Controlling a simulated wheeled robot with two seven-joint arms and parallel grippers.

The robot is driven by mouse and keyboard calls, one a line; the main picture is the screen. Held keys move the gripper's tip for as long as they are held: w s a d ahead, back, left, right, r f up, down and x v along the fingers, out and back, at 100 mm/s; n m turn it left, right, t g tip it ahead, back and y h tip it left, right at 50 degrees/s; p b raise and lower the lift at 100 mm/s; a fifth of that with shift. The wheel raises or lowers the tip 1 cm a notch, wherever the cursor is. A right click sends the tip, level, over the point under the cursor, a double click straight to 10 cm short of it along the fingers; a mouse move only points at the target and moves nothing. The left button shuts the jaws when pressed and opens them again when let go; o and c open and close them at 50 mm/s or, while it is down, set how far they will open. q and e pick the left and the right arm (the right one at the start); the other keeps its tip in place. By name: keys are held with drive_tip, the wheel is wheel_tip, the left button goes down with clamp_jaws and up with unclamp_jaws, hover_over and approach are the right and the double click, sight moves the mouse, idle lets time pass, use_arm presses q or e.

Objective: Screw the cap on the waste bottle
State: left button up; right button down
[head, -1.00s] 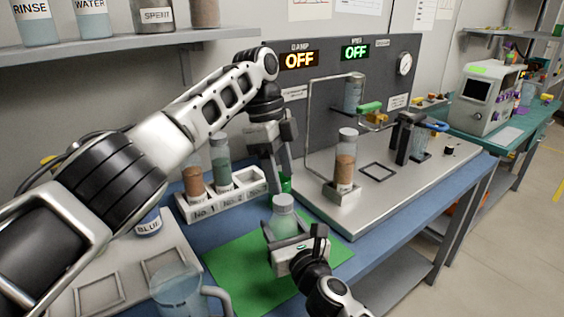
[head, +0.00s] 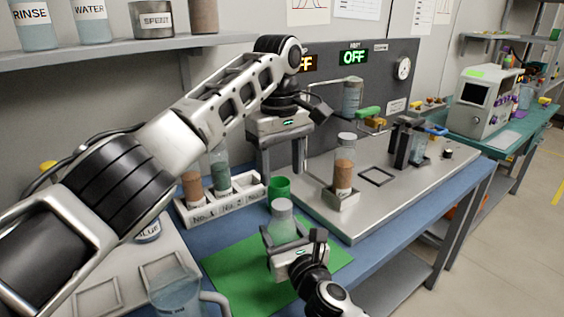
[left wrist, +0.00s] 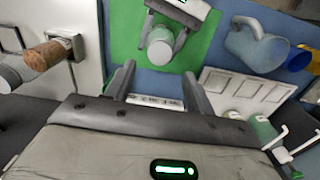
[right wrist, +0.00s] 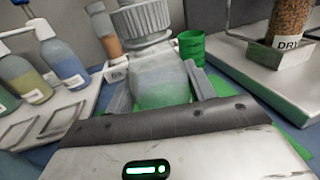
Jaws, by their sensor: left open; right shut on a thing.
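The waste bottle (head: 282,227) stands upright over the green mat, clear with pale green contents. My right gripper (head: 285,245) is shut around its body. In the right wrist view the bottle (right wrist: 163,85) has a ribbed grey cap (right wrist: 143,20) sitting on its top; I cannot tell how tightly. My left gripper (head: 281,165) is open and empty, fingers pointing down, above and behind the bottle. In the left wrist view the bottle (left wrist: 160,45) lies beyond the open fingers (left wrist: 157,80), apart from them.
A small green cup (head: 280,187) stands just behind the bottle. A white rack (head: 225,202) with bottles is to the left, and a metal station (head: 350,205) with a brown-filled column (head: 344,165) to the right. A clear jug (head: 175,295) stands at the front left. The green mat (head: 235,280) is otherwise clear.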

sight(282, 204)
use_arm(q)
drive_tip(key=n, duration=0.5)
drive_tip(key=shift+r, duration=0.25)
use_arm(e)
drive_tip(key=shift+f, duration=0.1)
use_arm(q)
drive_tip(key=shift+f, duration=4)
